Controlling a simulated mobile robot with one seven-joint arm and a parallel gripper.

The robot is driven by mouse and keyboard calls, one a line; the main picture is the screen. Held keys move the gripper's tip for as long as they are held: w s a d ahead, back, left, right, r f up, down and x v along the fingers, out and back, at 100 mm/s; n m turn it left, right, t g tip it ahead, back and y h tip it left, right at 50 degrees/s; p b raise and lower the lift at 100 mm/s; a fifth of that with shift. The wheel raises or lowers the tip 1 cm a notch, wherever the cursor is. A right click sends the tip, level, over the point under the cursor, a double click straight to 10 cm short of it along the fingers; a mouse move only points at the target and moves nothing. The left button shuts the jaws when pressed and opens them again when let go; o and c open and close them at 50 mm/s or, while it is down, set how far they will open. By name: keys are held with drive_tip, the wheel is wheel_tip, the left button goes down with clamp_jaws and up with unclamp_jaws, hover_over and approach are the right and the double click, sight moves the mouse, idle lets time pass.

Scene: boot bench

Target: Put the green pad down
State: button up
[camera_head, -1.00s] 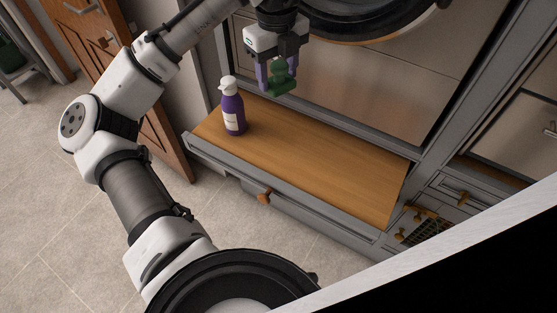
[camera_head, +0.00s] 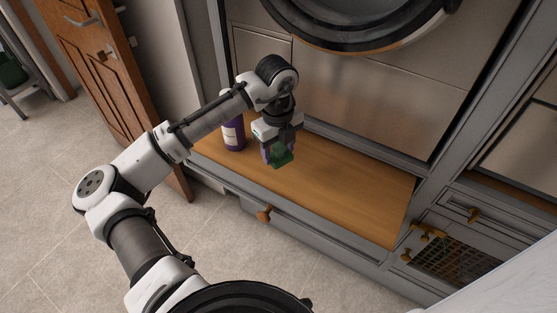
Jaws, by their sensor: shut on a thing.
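The green pad (camera_head: 281,158) is held between the purple fingers of my gripper (camera_head: 278,152). My gripper points down over the wooden bench top (camera_head: 340,185), just right of the purple bottle. The pad's lower end is close to the wood; I cannot tell whether it touches. The fingers hide part of the pad.
A purple bottle (camera_head: 233,134) with a white label stands on the left end of the bench, close beside my gripper, its top hidden by my arm. The bench top to the right is clear. A drawer with an orange knob (camera_head: 264,214) lies below the front edge.

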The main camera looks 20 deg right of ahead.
sight(279, 161)
wheel_tip(279, 161, down, 5)
drive_tip(key=shift+f, duration=0.1)
drive_tip(key=o, duration=0.9)
wheel_tip(279, 161, up, 12)
drive_tip(key=shift+a+r+b, duration=0.1)
drive_tip(key=shift+b, duration=0.35)
